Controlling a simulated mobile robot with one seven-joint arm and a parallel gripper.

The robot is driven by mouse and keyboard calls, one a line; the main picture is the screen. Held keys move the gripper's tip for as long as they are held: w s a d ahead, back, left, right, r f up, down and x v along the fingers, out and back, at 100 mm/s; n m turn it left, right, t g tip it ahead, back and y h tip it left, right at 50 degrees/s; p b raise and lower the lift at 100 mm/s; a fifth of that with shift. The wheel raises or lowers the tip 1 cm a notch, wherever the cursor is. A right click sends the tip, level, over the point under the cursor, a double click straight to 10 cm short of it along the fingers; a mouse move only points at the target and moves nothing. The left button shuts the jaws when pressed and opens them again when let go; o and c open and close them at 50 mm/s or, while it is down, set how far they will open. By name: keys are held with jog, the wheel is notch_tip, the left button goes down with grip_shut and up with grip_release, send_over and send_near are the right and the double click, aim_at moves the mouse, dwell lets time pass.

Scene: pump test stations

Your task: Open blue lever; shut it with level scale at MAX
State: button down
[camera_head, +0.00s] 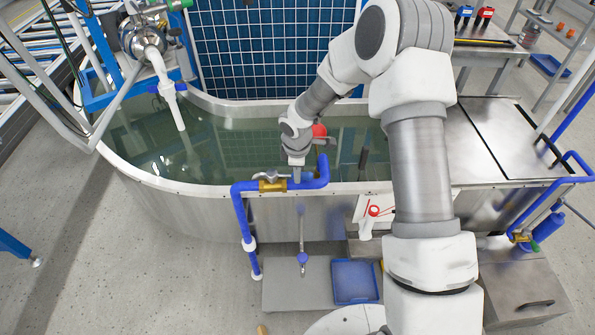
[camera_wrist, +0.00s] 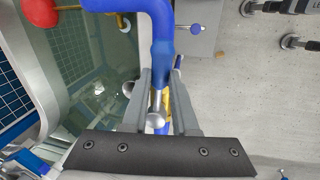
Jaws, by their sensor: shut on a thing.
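A blue pipe (camera_head: 239,205) comes over the tank rim and carries a brass valve (camera_head: 272,186) with a metal lever (camera_head: 268,177). My gripper (camera_head: 297,177) is at the right end of this valve, just above the rim. In the wrist view my gripper (camera_wrist: 161,80) has its fingers on both sides of a metal lever (camera_wrist: 155,102) beside the blue pipe (camera_wrist: 160,35) and is shut on it. The fingers hide part of the lever and valve. The tank (camera_head: 140,172) holds greenish water. I cannot make out a readable level scale or a MAX mark.
A red ball (camera_head: 319,130) is by the water behind my gripper and shows in the wrist view (camera_wrist: 40,12). A white outlet pipe (camera_head: 168,85) hangs over the tank's left side. A blue tray (camera_head: 355,281) lies in front. Open floor (camera_head: 110,270) lies at the left.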

jog(key=shift+s, duration=0.1)
jog(key=s+a+m+g+h+b, duration=0.2)
jog(key=s+a+m+b, duration=0.4)
jog(key=m, duration=1.1)
jog(key=shift+a+b, duration=0.3)
jog(key=shift+a, duration=0.6)
jog(key=shift+s, duration=0.1)
jog(key=c, duration=0.7)
grip_release()
